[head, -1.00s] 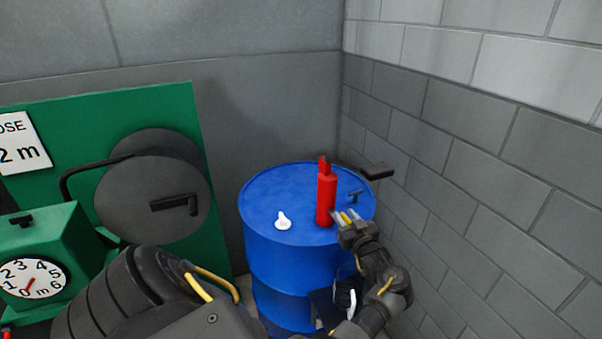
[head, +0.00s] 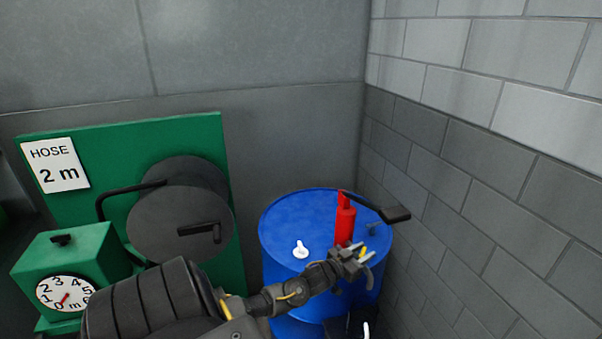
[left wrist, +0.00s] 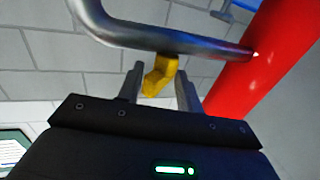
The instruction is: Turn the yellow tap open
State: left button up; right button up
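The yellow tap (head: 363,251) sits on the grey metal spout of the red hand pump (head: 345,222). The pump stands upright on the blue drum (head: 290,220). My left gripper (head: 362,257) is at the tap, in front of the pump. In the left wrist view the yellow tap (left wrist: 161,76) hangs below the curved grey spout (left wrist: 180,42), between the two fingers of my left gripper (left wrist: 159,85). The fingers are apart, one on each side of the tap. I cannot tell whether either touches it. My right gripper is out of view.
A white cap (head: 300,249) sits on the drum top. The pump's black handle (head: 396,213) reaches toward the block wall (head: 480,170) close on the right. A green hose-reel unit (head: 120,135) with a dial stands on the left.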

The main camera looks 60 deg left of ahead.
pick_arm(q)
jog(key=m+h+b, duration=0.1)
jog(key=m+h, duration=0.1)
jog(key=h, duration=0.1)
jog(key=m+h+b, duration=0.1)
jog(key=h, duration=0.1)
jog(key=shift+a+f+g+b, duration=0.15)
jog(key=shift+f+g+b, duration=0.1)
jog(key=shift+g+b, duration=0.1)
jog(key=b+v, duration=0.2)
jog(key=v, duration=0.9)
jog(key=s+f+n+g+y, duration=0.1)
jog(key=s+f, duration=0.4)
jog(key=f, duration=0.9)
jog(key=s+f+n+g+y+b, duration=0.1)
jog(key=s+f+g+y, duration=0.3)
jog(key=f, duration=1)
jog(key=shift+s+a+f+n+g+y, duration=0.25)
jog(key=shift+s+a+n+g+y, duration=0.1)
jog(key=shift+s+a+y, duration=0.15)
